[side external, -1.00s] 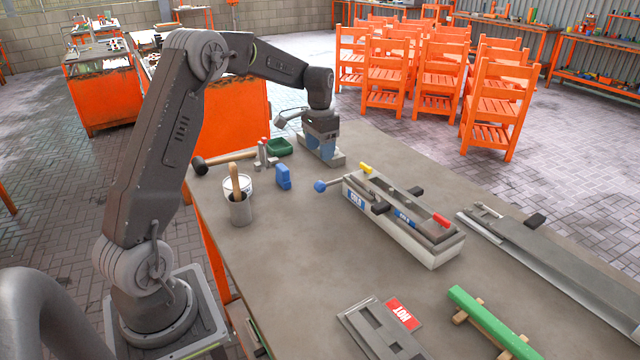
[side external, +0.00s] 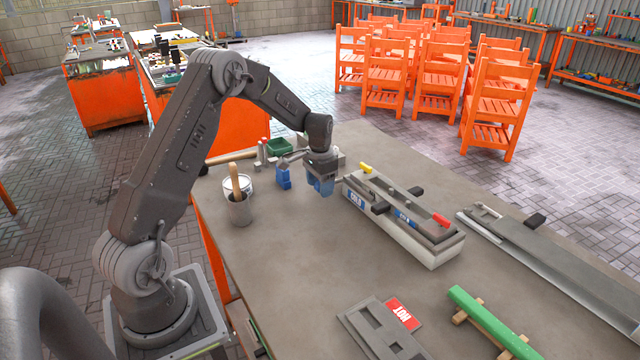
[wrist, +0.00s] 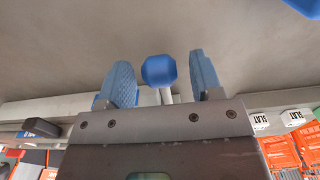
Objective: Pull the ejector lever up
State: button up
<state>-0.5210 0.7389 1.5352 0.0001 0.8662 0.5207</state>
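The ejector lever shows in the wrist view as a blue faceted knob (wrist: 159,70) on a pale rod, which runs toward the mould. My gripper (side external: 321,187) is low over the bench at that end and hides the knob in the side view. In the wrist view, the blue fingers of my gripper (wrist: 161,64) are open, one on each side of the knob. A gap shows on both sides, and neither finger appears to touch it.
A blue block (side external: 284,177) stands just left of my gripper. A grey cup (side external: 240,211) with a wooden handle and a green tray (side external: 280,147) are nearby. A flat plate with a red HOT sign (side external: 403,313) lies in front. Bare bench lies between my gripper and the plate.

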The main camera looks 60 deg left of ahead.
grip_shut()
dwell(0.3)
jog(key=shift+r, duration=0.15)
jog(key=shift+w+r+g, duration=0.25)
jog(key=shift+r+g, duration=0.45)
jog(key=shift+w+r+g, duration=0.25)
jog(key=shift+r+g, duration=0.45)
jog(key=v, duration=0.2)
jog(key=shift+w+r, duration=0.25)
jog(key=shift+w, duration=0.05)
jog(key=shift+w+r, duration=0.8)
jog(key=shift+r, duration=0.15)
